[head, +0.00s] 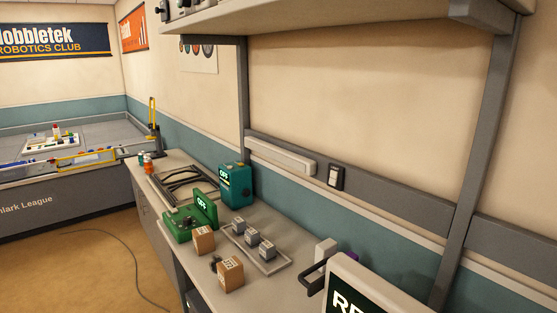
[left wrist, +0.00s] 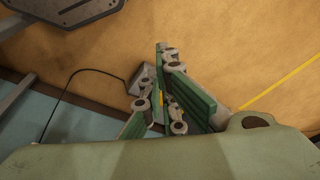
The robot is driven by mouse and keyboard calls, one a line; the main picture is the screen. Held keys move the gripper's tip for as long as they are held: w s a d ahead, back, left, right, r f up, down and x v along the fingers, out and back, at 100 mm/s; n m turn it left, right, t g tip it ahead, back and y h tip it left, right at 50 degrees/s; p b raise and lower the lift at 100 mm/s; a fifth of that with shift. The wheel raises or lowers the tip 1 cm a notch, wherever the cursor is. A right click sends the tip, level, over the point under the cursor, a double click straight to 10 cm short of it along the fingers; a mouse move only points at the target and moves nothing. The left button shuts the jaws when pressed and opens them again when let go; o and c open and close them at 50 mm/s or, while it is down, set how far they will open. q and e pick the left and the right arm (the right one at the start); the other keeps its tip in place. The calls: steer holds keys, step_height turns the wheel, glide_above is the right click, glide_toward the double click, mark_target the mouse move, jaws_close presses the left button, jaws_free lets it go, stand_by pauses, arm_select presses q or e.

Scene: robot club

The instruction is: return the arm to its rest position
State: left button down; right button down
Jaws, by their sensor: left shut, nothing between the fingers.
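My left gripper (left wrist: 160,95) shows in the left wrist view, its green and grey fingers brought together with nothing between them. It hangs over open floor and touches nothing that I can see. Neither gripper shows in the head view. My right gripper is in no view.
In the head view a workbench (head: 205,290) runs along the wall, with a teal box (head: 236,186), a green device (head: 181,226), cardboard cubes (head: 230,274) and a tray (head: 284,265) of grey blocks. A cable (head: 136,270) lies on the floor. A shelf (head: 330,18) overhangs the bench.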

arm_select(q)
steer(key=s+a+f+g, duration=0.1)
steer(key=s+a+f, duration=0.2)
steer(key=s+f, duration=1.4)
step_height(320, 180, down, 2)
steer(key=shift+s+b, duration=0.35)
steer(key=shift+b, duration=0.05)
